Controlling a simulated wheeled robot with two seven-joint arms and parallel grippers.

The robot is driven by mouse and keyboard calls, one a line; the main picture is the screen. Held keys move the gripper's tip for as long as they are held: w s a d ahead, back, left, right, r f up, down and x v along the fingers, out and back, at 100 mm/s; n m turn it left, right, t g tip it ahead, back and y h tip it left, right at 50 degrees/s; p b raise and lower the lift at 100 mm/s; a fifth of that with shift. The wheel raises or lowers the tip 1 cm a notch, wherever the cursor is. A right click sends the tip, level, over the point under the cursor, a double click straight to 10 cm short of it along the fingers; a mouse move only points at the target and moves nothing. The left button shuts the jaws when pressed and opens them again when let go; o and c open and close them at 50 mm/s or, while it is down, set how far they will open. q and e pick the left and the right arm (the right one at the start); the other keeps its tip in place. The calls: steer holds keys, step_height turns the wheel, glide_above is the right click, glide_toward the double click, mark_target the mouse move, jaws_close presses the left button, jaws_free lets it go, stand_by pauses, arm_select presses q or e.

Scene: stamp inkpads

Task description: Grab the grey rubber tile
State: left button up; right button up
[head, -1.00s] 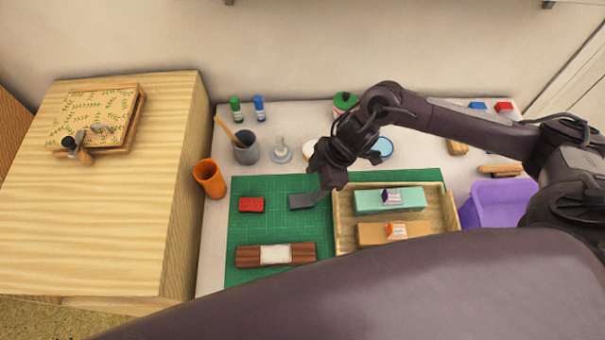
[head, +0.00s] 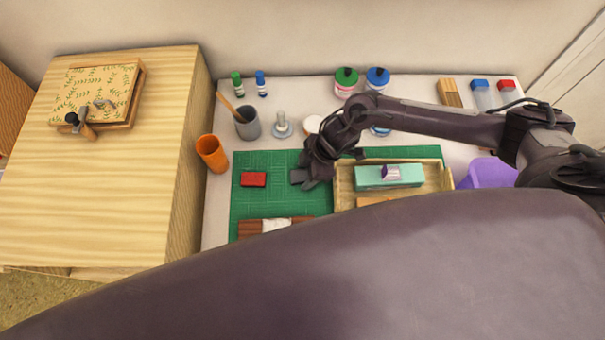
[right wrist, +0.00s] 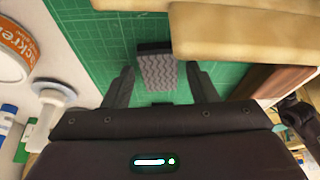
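The grey rubber tile (right wrist: 156,68) lies on the green cutting mat (right wrist: 110,35); its ridged face shows in the right wrist view. My right gripper (right wrist: 163,83) is open, with one finger on each side of the tile's near end and a gap to each. In the head view, the tile (head: 298,175) shows only partly beside my right gripper (head: 308,180), which covers the rest. My left gripper is not in view; a large dark arm link of mine covers the lower part of the head view.
A red block (head: 253,179) lies left of the tile on the mat. A wooden tray (head: 343,187) with a mint box (head: 390,176) stands close on the right. A brown block (head: 250,228) lies nearer me. Cups, a stamp and jars stand behind.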

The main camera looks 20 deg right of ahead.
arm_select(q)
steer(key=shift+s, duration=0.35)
arm_select(e)
steer(key=c, duration=0.8)
steer(key=shift+c, duration=0.2)
steer(key=shift+r, duration=0.1)
